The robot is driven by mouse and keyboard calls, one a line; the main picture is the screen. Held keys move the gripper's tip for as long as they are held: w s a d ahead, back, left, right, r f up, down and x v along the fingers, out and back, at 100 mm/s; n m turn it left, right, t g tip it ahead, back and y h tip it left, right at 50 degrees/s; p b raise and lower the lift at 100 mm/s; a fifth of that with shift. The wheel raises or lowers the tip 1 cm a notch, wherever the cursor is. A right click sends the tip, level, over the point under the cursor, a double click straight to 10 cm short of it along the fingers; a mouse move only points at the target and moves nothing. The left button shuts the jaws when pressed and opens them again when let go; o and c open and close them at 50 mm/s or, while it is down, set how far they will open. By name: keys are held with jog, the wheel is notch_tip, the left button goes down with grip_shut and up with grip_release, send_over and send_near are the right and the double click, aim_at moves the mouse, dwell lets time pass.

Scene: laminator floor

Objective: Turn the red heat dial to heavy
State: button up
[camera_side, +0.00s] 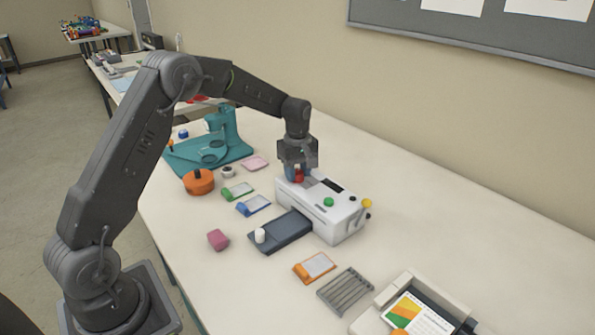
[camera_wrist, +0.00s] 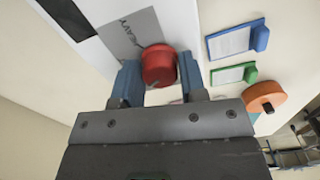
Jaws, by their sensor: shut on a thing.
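The red heat dial (camera_wrist: 158,66) sits on top of the white laminator (camera_side: 342,218), at its far left end in the side view. My gripper (camera_wrist: 160,82) is shut on the dial, with one blue finger on each side of it in the wrist view. In the side view my gripper (camera_side: 298,173) comes down from above, and the dial shows only partly between the fingers. Where the dial's mark points cannot be told.
Green (camera_side: 238,190), blue (camera_side: 254,205) and orange (camera_side: 314,267) card holders lie nearby. An orange round container (camera_side: 199,182) stands left.

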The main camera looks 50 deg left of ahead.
aim_at(298, 171)
jog(key=m, duration=0.4)
jog(key=shift+m, duration=0.3)
jog(key=m, duration=0.4)
jog(key=shift+m, duration=0.3)
jog(key=m, duration=0.4)
jog(key=shift+m, duration=2.2)
jog(key=o, duration=0.9)
notch_tip(298, 171, up, 14)
jog(key=shift+f, duration=0.1)
